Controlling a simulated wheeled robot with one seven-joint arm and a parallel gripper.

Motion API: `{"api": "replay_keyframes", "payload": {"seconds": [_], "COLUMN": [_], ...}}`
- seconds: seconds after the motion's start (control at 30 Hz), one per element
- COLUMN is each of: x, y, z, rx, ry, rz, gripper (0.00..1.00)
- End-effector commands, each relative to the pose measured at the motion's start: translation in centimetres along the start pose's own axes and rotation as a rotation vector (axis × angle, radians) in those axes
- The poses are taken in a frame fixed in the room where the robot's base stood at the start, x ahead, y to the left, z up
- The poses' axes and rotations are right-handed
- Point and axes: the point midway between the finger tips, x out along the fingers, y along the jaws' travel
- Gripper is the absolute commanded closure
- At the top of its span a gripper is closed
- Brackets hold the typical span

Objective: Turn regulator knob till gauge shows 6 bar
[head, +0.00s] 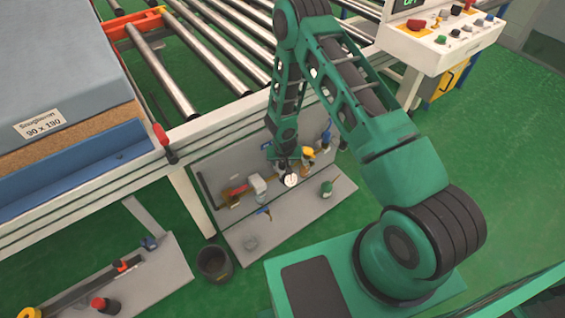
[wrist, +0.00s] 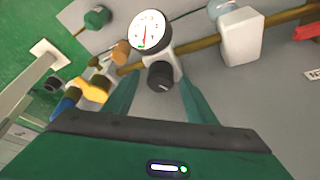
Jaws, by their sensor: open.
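The round white pressure gauge (wrist: 150,31) is at the top centre of the wrist view. Its red needle points roughly down in the picture, near a small green mark; the numbers are too small to read. The black regulator knob (wrist: 160,76) sits just below the gauge on a light body. My gripper (wrist: 158,84) is open, with one green finger on each side of the knob in the picture; whether they touch it I cannot tell. In the head view the gauge (head: 291,180) shows at the panel, just below my gripper (head: 284,158), and the knob is hidden.
A brass pipe (wrist: 200,43) carries the regulator and a white block (wrist: 242,37). A yellow-and-blue valve (wrist: 92,90) and a green knob (wrist: 96,17) are close by. A roller conveyor (head: 200,60) stands behind, and a dark bucket (head: 214,263) is on the floor.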

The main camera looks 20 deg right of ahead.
Motion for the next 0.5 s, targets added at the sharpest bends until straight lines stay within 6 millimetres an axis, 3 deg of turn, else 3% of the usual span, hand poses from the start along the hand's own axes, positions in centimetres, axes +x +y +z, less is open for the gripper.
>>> {"api": "replay_keyframes", "payload": {"seconds": [0.17,0.5], "x": [-1.3,-7.0], "y": [0.0,-0.1], "z": [0.0,-0.1], "rx": [-0.001,-0.001], "ry": [0.0,0.0], "rz": [0.0,-0.001], "gripper": [0.49,0.49]}}
